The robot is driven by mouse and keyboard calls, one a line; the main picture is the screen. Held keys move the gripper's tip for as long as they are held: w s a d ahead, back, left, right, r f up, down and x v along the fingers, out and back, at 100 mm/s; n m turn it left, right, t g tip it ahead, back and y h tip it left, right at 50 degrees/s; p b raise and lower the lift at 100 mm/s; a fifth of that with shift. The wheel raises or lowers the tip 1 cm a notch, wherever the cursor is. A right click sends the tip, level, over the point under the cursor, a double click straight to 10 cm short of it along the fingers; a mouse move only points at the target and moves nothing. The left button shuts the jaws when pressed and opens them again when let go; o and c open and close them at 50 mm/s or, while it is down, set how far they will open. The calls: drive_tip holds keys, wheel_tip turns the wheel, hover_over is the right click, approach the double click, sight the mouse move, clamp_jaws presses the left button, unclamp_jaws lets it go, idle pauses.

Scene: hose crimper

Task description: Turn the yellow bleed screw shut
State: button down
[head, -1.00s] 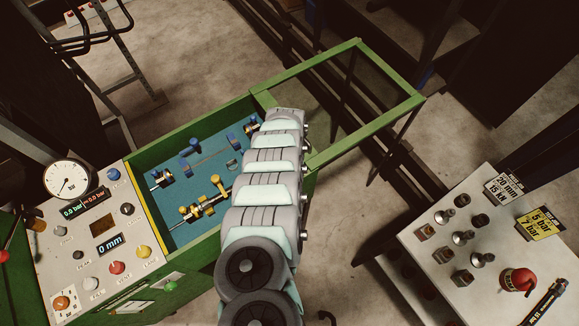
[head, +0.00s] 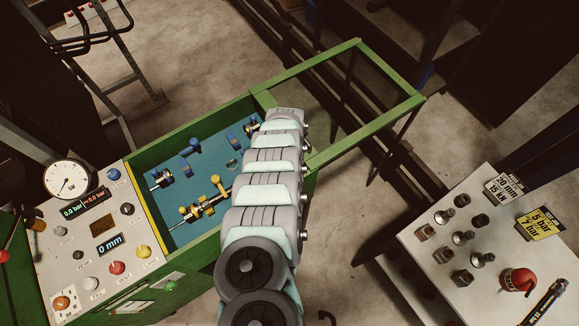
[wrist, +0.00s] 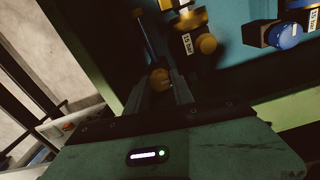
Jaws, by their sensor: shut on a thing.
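The yellow bleed screw (wrist: 160,79) shows in the wrist view as a round yellow-orange head between the two fingers of my gripper (wrist: 164,88). The fingers are shut on it. Its far side and how far it is turned in cannot be told. In the head view my arm covers the gripper and the screw.
Beside the fingers in the wrist view are a yellow knob (wrist: 207,44) by a 15 bar label and a blue knob (wrist: 286,35). In the head view, yellow fittings (head: 216,181) and blue fittings (head: 190,147) stand in the green-framed bay, left of my arm. The control panel (head: 73,240) is at left.

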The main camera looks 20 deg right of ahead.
drive_tip(key=shift+n, duration=0.5)
drive_tip(key=n+p, duration=0.1)
drive_tip(key=n, duration=0.2)
drive_tip(key=shift+r+n, duration=0.1)
drive_tip(key=shift+n, duration=0.3)
drive_tip(key=n+p, duration=0.1)
drive_tip(key=n, duration=0.3)
drive_tip(key=shift+s+n, duration=0.1)
drive_tip(key=shift+n, duration=0.2)
drive_tip(key=n, duration=0.4)
drive_tip(key=shift+p, duration=0.4)
drive_tip(key=shift+n, duration=2.2)
drive_tip(key=c, duration=1.1)
unclamp_jaws()
